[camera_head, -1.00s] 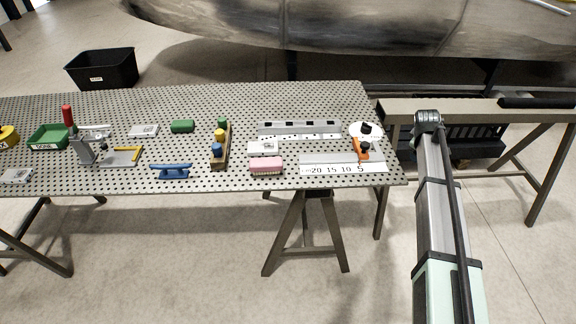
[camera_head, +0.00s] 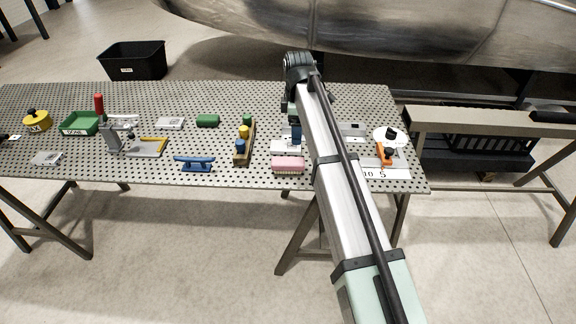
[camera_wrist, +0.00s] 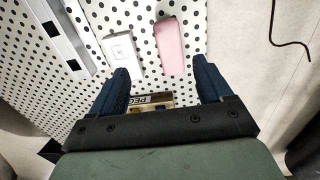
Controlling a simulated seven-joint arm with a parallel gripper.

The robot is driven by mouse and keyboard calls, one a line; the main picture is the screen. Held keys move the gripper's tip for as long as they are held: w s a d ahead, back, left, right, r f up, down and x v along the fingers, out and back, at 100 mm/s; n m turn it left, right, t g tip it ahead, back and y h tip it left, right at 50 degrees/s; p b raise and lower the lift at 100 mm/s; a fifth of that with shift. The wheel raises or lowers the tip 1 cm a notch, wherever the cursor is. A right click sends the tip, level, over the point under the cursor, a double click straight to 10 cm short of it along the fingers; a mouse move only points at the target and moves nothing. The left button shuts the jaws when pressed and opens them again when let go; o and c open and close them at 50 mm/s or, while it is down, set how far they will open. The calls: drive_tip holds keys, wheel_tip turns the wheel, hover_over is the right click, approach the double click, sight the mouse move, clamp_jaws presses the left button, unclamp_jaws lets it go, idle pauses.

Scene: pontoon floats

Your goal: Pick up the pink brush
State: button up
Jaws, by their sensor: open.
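The pink brush (camera_head: 288,164) lies on the perforated table (camera_head: 215,172) near its front edge, just left of my arm in the head view. In the wrist view the pink brush (camera_wrist: 169,46) shows as a rounded pink block beyond the fingertips, right of a white card-like piece (camera_wrist: 122,52). My gripper (camera_wrist: 160,80) is open with two dark blue fingers apart and nothing between their tips. In the head view only a bit of my gripper (camera_head: 296,132) shows beside the arm, above the table and behind the brush. The brush's underside is hidden.
Left of the brush stand a wooden block with coloured knobs (camera_head: 244,142) and a blue cleat-like piece (camera_head: 194,163). A ruler strip (camera_head: 395,174) and an orange-handled tool (camera_head: 386,154) lie to the right. My arm covers part of the table.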

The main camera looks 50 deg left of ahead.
sight(288, 160)
drive_tip(key=s+f, duration=0.1)
drive_tip(key=f, duration=0.8)
drive_tip(key=s+a+f, duration=0.1)
drive_tip(key=f, duration=0.3)
drive_tip(key=shift+s+f, duration=0.2)
drive_tip(key=shift+s, duration=0.1)
drive_tip(key=c, duration=1.1)
